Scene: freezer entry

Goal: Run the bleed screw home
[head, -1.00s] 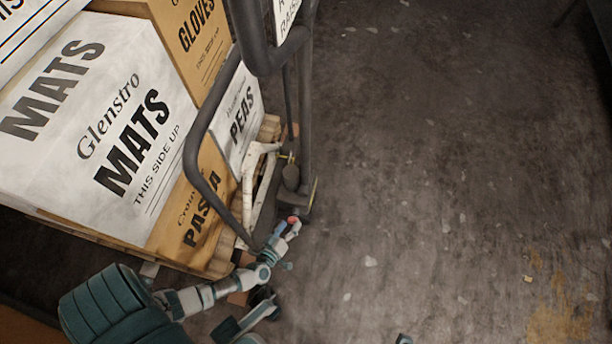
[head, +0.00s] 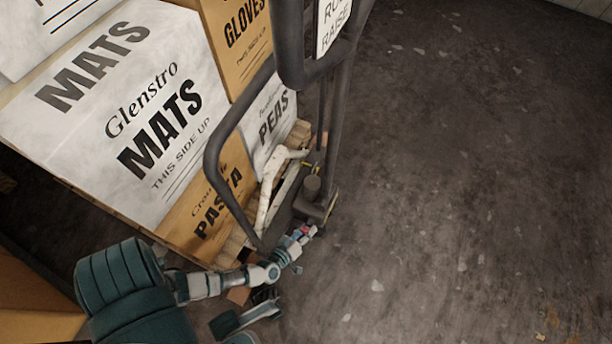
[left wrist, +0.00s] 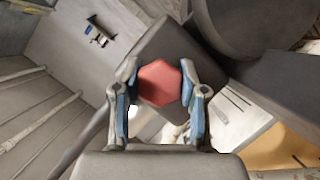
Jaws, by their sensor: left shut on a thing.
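The bleed screw (left wrist: 160,83) shows in the left wrist view as a red hexagonal head in front of a dark block. My left gripper (left wrist: 162,92) has its blue-padded fingers closed on either side of it. In the head view my left gripper (head: 303,234) is low beside the base of the dark pump unit (head: 312,190) of a pallet truck. A small patch of red shows at its fingertips; the thread and seat of the screw are hidden.
The truck's dark tubular handle frame (head: 222,128) rises close above my left arm. Cartons marked MATS (head: 120,130), PEAS (head: 270,125) and PASTA (head: 210,200) are stacked on a wooden pallet (head: 232,250). The worn concrete floor (head: 460,180) to the right is clear.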

